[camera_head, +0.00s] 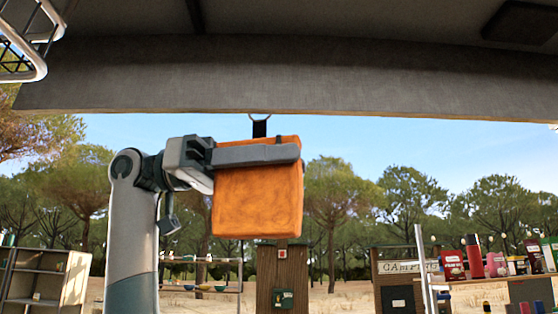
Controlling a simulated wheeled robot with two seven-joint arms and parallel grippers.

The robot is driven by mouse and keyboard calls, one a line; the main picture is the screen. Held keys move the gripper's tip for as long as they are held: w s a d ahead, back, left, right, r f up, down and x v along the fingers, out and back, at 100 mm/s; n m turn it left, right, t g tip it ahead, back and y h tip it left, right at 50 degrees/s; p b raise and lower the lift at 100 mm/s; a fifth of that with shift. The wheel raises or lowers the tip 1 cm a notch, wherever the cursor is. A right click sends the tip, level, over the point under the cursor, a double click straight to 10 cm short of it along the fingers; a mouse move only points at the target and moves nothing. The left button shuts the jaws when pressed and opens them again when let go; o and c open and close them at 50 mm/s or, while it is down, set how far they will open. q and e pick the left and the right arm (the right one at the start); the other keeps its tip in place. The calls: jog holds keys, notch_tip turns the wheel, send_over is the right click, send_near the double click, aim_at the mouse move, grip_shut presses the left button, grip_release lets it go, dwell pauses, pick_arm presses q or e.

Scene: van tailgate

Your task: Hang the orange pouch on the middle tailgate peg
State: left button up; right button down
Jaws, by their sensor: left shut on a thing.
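The orange pouch (257,203) hangs upright in the middle of the head view. A short dark strap with a ring (260,125) sticks up from its top. My left gripper (284,153) comes in from the left and is shut on the pouch near its top edge, with a grey finger across its front. The ring shows right at the lower edge of the grey tailgate panel (380,85). No tailgate peg can be made out, and I cannot tell whether the ring touches anything. My right gripper is not in view.
A white wire basket (22,45) hangs at the upper left. Shelves (48,278) stand at the lower left, a wooden post (268,275) below the pouch. Open air surrounds the pouch's right side.

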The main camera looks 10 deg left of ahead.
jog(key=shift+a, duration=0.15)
pick_arm(q)
jog(key=o, duration=1.2)
jog(key=shift+o, duration=0.2)
jog(key=shift+a, duration=0.15)
jog(key=a+b, duration=0.3)
jog(key=a, duration=1.4)
jog(key=shift+s, duration=0.15)
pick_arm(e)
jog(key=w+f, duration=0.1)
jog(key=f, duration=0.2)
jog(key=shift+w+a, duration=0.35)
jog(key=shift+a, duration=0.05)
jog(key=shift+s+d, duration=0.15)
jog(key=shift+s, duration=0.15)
